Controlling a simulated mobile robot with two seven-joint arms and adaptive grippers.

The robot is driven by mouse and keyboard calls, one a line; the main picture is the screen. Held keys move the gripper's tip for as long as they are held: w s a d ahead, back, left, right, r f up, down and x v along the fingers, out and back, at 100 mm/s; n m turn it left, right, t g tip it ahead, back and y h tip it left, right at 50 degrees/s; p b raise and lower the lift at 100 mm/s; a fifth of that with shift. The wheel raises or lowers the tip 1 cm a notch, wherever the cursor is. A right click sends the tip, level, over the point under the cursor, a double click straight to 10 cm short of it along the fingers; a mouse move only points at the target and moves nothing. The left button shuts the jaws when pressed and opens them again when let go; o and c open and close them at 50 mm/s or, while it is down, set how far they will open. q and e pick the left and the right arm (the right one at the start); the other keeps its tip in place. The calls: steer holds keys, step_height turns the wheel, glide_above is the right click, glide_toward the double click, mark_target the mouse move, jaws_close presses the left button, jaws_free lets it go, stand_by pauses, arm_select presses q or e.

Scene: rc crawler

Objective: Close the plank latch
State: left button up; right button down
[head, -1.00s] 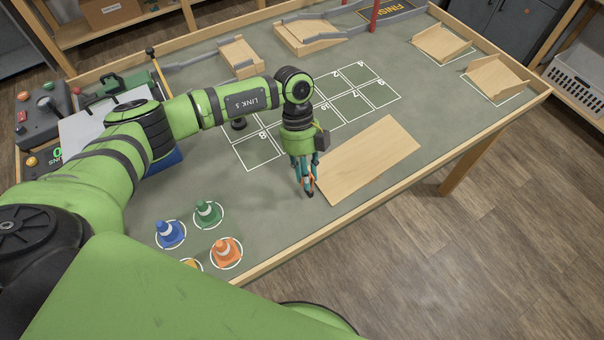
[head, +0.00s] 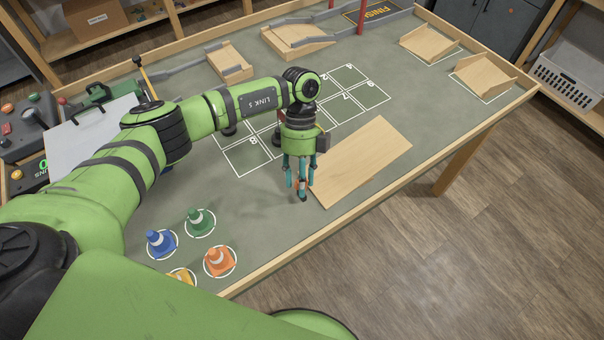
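A flat light wooden plank (head: 365,160) lies on the green table top near its front edge. I cannot make out a latch on it. My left gripper (head: 300,192) points down just off the plank's left end. Its teal fingers hang close together, and a small orange patch shows among them. I cannot tell whether that patch is part of the gripper or a separate thing, nor whether the fingers are apart. My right gripper is out of view.
A numbered grid (head: 247,157) lies behind the gripper. Wooden ramps (head: 482,76) stand at the back. A raised wooden rim (head: 400,196) edges the table.

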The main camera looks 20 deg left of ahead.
arm_select(q)
steer(key=shift+w+r, duration=0.15)
steer(key=shift+r, duration=0.05)
steer(key=shift+w+r, duration=0.2)
steer(key=v, duration=1.1)
steer(key=shift+r, duration=0.25)
steer(key=shift+s, duration=0.15)
